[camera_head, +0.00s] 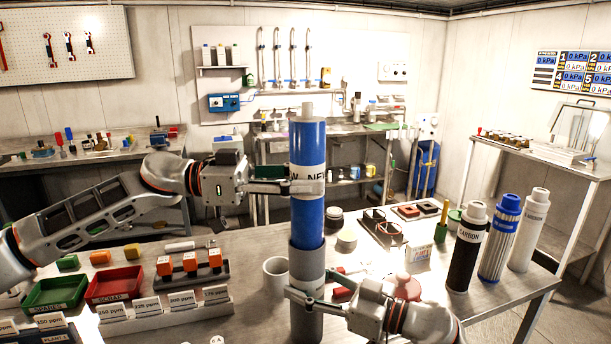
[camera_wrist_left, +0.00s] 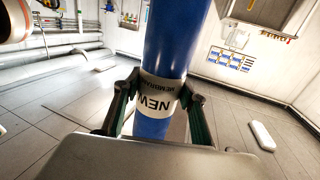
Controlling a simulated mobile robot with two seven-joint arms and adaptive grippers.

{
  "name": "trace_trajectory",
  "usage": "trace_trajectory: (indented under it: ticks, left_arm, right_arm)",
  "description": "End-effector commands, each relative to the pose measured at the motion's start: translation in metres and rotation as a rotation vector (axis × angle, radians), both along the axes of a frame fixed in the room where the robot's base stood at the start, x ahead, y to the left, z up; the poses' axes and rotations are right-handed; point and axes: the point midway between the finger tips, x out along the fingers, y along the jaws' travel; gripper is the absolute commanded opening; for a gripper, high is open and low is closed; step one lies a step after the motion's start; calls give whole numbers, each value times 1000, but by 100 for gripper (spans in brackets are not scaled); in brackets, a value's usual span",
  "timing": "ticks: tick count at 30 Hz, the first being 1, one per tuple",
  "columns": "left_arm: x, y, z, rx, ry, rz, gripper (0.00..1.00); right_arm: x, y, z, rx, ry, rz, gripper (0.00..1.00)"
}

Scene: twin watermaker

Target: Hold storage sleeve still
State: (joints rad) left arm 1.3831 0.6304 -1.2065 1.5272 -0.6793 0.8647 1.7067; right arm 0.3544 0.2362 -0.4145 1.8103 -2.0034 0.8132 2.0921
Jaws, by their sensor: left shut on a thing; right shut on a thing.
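A blue membrane cylinder (camera_head: 308,218) with a white label reading "NEW" stands upright in the head view. It also fills the middle of the left wrist view (camera_wrist_left: 172,50). Its lower end is inside a grey storage sleeve (camera_head: 306,268), so that end is hidden. My left gripper (camera_head: 305,187) is shut on the blue cylinder at its label. In the left wrist view its fingers sit on both sides of the label. My right gripper (camera_head: 308,298) is shut on the grey sleeve, low on its side. The sleeve stands upright at the front of the table.
A white cup (camera_head: 276,278) stands close left of the sleeve. Red (camera_head: 114,284) and green (camera_head: 56,292) trays and an orange-capped rack (camera_head: 190,265) lie further left. A black carbon canister (camera_head: 467,247) and two others stand at right.

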Motion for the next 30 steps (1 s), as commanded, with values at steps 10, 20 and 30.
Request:
trace_trajectory:
  ticks: [10, 20, 30]
  left_arm:
    - [0, 0, -6, -2, -2, 0, 25]
    - [0, 0, -13, -2, -1, 0, 25]
    - [0, 0, -20, -2, -1, 0, 25]
  right_arm:
    - [0, 0, 1, 1, 0, 0, 17]
    - [0, 0, 1, 1, 0, 0, 17]
    - [0, 0, 1, 1, 0, 0, 17]
